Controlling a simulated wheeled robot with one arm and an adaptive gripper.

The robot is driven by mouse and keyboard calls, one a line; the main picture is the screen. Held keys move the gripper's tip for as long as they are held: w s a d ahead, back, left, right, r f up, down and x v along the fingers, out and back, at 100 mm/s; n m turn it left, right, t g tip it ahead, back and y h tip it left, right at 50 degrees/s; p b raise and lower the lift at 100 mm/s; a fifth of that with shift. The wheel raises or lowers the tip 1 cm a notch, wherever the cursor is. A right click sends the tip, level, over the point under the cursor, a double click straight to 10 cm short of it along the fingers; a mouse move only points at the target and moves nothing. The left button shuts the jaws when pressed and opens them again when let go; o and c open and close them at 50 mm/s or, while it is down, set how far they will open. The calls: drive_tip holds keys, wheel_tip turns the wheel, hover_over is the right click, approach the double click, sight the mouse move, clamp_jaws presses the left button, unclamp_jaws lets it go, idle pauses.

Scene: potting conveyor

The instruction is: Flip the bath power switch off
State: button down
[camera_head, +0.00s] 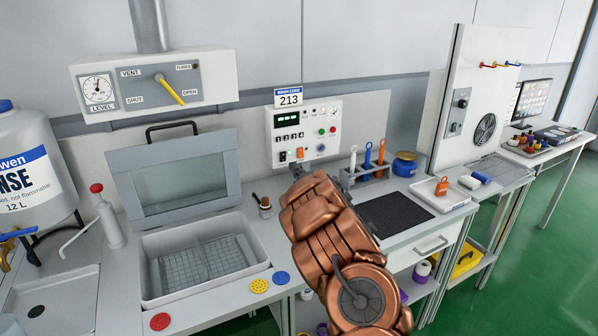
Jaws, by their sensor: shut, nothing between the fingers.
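A white control box (305,131) with a green-lit display, counter digits, knobs and buttons stands at the back of the bench. My copper-coloured arm reaches up from the bottom right. My gripper (298,172) is shut and empty, just below the box's lower edge. I cannot tell whether it touches the box.
An open-lidded bath (150,272) with a wire basket stands left of my arm.

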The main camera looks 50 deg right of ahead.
sight(284, 155)
drive_tip(key=shift+p+x, duration=0.9)
drive_tip(key=shift+x, duration=1.4)
drive_tip(key=shift+p+x, duration=0.4)
drive_tip(key=shift+x, duration=0.5)
